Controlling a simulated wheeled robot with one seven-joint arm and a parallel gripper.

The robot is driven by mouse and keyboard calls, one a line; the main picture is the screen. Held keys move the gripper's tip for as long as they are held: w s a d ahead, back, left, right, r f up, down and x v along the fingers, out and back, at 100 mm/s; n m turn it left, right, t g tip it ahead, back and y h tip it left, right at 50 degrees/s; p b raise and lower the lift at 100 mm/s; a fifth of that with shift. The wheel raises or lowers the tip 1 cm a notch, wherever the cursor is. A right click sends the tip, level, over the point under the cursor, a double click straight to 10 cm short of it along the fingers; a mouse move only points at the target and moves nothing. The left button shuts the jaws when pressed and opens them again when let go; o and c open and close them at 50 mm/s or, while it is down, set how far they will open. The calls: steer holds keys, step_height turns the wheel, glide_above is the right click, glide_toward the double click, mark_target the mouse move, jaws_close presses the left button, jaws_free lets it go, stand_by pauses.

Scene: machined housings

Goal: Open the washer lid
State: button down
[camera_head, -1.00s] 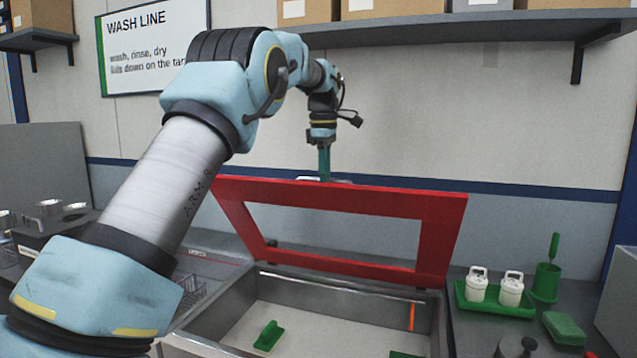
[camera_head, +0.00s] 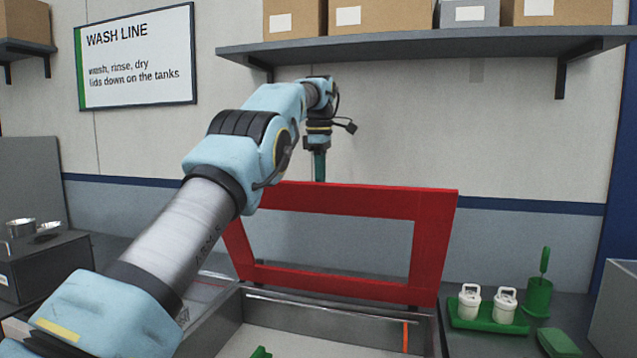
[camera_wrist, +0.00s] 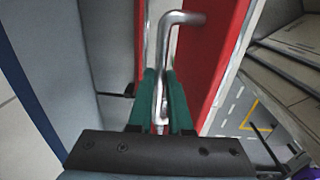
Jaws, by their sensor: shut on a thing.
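The washer lid is a red frame with a see-through middle (camera_head: 436,240), standing steeply raised along the back of the washer tank (camera_head: 230,322). Its red frame also fills part of the wrist view (camera_wrist: 214,50). My gripper (camera_head: 319,178) is at the lid's top edge, pointing down. In the wrist view its green fingers (camera_wrist: 164,85) are shut on the lid's bent metal handle (camera_wrist: 180,20). In the head view the handle is hidden behind the lid's top edge.
A shelf with boxes (camera_head: 420,42) hangs on the wall above my arm. A green tray (camera_head: 487,322) with two white containers, a green brush holder (camera_head: 538,297) and a green pad (camera_head: 558,343) are right of the tank. A dark box (camera_head: 40,265) stands at the left.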

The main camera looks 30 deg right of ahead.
steer(key=shift+f, duration=0.35)
steer(key=c, duration=1.1)
jaws_free()
steer(key=shift+w+d+f, duration=0.1)
steer(key=shift+w+d, duration=0.05)
steer(key=shift+d, duration=0.05)
steer(key=shift+o, duration=1.3)
steer(key=shift+r, duration=0.2)
steer(key=shift+a, duration=0.1)
steer(key=shift+a+r, duration=0.1)
